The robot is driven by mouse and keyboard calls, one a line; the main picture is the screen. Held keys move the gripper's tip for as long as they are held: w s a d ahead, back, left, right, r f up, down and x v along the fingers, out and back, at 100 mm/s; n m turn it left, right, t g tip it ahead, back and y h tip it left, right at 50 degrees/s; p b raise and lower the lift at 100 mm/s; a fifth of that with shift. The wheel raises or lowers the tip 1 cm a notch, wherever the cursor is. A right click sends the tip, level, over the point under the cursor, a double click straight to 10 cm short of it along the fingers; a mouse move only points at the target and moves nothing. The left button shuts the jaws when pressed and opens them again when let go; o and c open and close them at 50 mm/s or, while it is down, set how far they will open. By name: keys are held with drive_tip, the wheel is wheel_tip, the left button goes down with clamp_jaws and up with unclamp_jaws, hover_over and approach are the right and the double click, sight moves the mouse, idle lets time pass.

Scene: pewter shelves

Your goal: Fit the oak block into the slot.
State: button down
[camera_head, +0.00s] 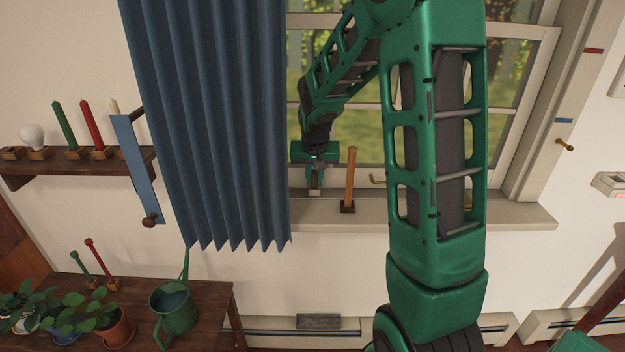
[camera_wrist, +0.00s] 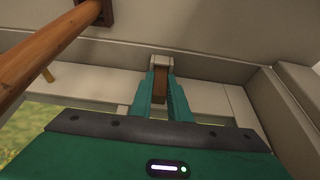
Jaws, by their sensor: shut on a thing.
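My gripper (camera_head: 315,172) points down over the window sill in the head view. In the wrist view its two teal fingers (camera_wrist: 160,92) are shut on the brown oak block (camera_wrist: 161,83), one finger on each side. A small pale holder (camera_wrist: 161,61), which looks like the slot, is at the fingertips, in line with the block. It also shows as a pale piece on the sill in the head view (camera_head: 314,192). The block's far end meets or overlaps the holder; I cannot tell how deep it sits. In the head view the block is mostly hidden by the fingers.
An orange-brown rod (camera_head: 350,170) stands upright in a dark base on the sill (camera_head: 430,214), close right of my gripper. It crosses the wrist view's upper left (camera_wrist: 40,60). A blue curtain (camera_head: 210,120) hangs close to the left. A green watering can (camera_head: 173,308) stands below.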

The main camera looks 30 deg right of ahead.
drive_tip(key=shift+s+f, duration=0.15)
drive_tip(key=shift+f, duration=0.2)
drive_tip(key=shift+s+f, duration=0.25)
drive_tip(key=c, duration=1.7)
unclamp_jaws()
drive_tip(key=shift+a, duration=0.1)
drive_tip(key=shift+w+r, duration=0.2)
drive_tip(key=shift+r, duration=0.15)
drive_tip(key=v, duration=1.2)
drive_tip(key=s+f+g+y, duration=0.1)
drive_tip(key=s, duration=0.9)
drive_tip(key=s+a+f+g+y, duration=0.1)
drive_tip(key=s, duration=1)
drive_tip(key=s+a+f+g, duration=0.1)
drive_tip(key=s, duration=1)
drive_tip(key=shift+a+g+y, duration=0.1)
drive_tip(key=shift+g+y, duration=0.3)
